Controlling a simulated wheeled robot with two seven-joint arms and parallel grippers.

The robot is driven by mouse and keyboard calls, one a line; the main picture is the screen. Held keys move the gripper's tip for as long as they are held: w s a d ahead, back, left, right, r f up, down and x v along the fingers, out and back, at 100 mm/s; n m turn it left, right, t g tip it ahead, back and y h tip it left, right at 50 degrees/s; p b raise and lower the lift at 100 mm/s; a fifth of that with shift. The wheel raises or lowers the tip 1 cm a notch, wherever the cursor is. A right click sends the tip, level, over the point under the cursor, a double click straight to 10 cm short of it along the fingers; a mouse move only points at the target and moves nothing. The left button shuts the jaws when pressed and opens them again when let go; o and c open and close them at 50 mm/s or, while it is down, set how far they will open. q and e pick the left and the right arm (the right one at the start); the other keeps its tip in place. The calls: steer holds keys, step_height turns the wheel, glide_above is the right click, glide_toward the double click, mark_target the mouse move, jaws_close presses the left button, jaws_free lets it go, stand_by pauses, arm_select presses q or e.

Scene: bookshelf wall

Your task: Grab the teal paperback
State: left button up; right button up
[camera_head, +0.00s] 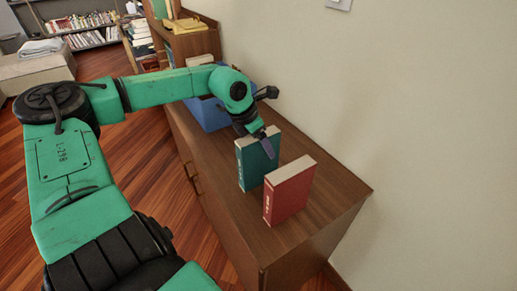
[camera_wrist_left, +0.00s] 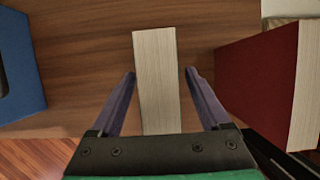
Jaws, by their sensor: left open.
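The teal paperback (camera_head: 257,163) stands upright on the wooden cabinet top, behind and left of a red book. In the left wrist view its pale page edge (camera_wrist_left: 157,75) is seen from above, between my two fingers. My left gripper (camera_head: 266,136) is at the top of the teal paperback. In the left wrist view the gripper (camera_wrist_left: 159,80) is open, with one finger on each side of the book and a visible gap on both sides. My right gripper is not in view.
A red book (camera_head: 289,190) stands upright close by; it also shows at right in the wrist view (camera_wrist_left: 262,85). A blue bin (camera_head: 209,115) sits farther back on the cabinet (camera_head: 222,205). The wall is on the right. The cabinet's front end is bare.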

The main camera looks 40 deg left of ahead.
arm_select(q)
steer(key=shift+f+b, duration=0.3)
steer(key=shift+b, duration=0.2)
stand_by(0.4)
jaws_close()
steer(key=shift+r, duration=0.1)
stand_by(1.2)
